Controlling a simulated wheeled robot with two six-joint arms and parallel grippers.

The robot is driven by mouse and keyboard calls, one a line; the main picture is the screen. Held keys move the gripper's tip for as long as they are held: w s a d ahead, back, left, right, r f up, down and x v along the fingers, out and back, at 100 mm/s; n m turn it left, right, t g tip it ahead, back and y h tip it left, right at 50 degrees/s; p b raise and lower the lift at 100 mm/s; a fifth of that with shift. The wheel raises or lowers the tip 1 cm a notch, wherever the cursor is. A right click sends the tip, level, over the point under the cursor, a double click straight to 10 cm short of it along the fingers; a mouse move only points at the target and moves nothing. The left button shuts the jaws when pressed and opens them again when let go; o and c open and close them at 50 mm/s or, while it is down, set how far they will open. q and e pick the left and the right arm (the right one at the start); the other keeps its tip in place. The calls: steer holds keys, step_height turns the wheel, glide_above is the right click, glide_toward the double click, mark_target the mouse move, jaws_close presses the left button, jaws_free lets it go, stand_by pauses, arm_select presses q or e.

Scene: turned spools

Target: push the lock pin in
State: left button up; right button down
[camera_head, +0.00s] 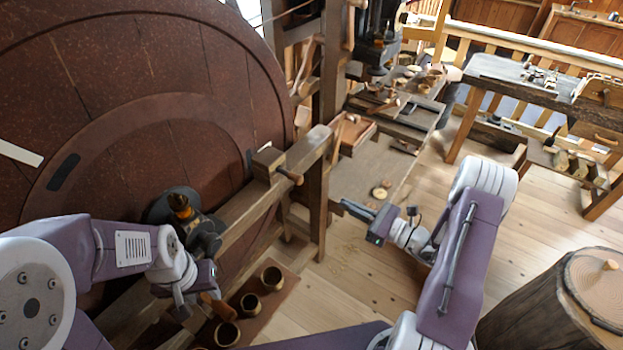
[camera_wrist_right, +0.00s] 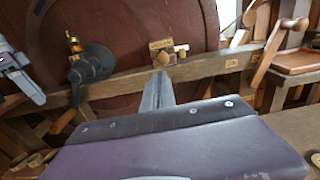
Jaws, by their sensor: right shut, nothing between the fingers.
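The lock pin (camera_head: 290,175) is a short brown wooden peg. It sticks out from a wooden block (camera_head: 268,163) on top of the sloping beam (camera_head: 255,197), in front of the big brown wheel. In the right wrist view the pin's rounded end (camera_wrist_right: 164,58) shows just above my right fingertips. My right gripper (camera_head: 343,207) is shut and empty, apart from the pin, to its lower right in the head view. My left gripper (camera_head: 184,303) is low at the left near the cups, and also shows in the right wrist view (camera_wrist_right: 34,90); its jaw state is unclear.
The large brown wheel (camera_head: 120,90) fills the left. A dark fitting with an amber top (camera_head: 180,207) stands before it. Several brass-coloured cups (camera_head: 251,305) stand on a board below the beam. A log stump (camera_head: 570,300) is at the right. Wooden floor lies open between.

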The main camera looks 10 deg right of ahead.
steer(key=p, duration=0.2)
glide_toward(301, 182)
steer(key=p+x, duration=0.1)
steer(key=x, duration=0.4)
steer(key=shift+s+r, duration=0.1)
steer(key=shift+w+a, duration=0.45)
steer(key=shift+w, duration=0.1)
steer(key=shift+w+a, duration=0.1)
steer(key=shift+w, duration=0.25)
arm_select(q)
steer(key=r, duration=0.1)
steer(key=w+r, duration=0.1)
steer(key=r, duration=0.1)
steer(key=shift+r, duration=0.25)
arm_select(e)
steer(key=shift+s, duration=0.1)
